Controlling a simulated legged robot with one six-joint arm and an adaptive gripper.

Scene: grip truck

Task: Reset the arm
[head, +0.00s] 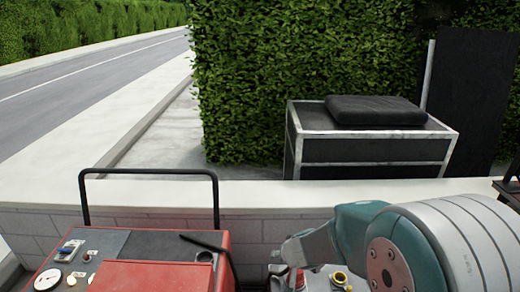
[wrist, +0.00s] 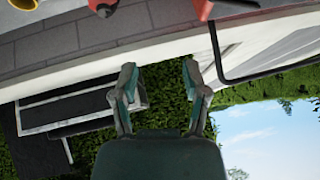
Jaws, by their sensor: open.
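My gripper (wrist: 159,73) shows in the wrist view with its two teal and grey fingers spread apart. Nothing is between them. It hangs in free space in front of the pale wall ledge and the hedge, and the picture there is upside down.
A red machine with gauges (head: 150,270) and a black handle bar (head: 150,172) stands at lower left. A low wall (head: 250,192) crosses behind it. A black silver-edged case (head: 370,152) with a black cushion (head: 375,110) stands before the hedge (head: 290,70). The road is clear.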

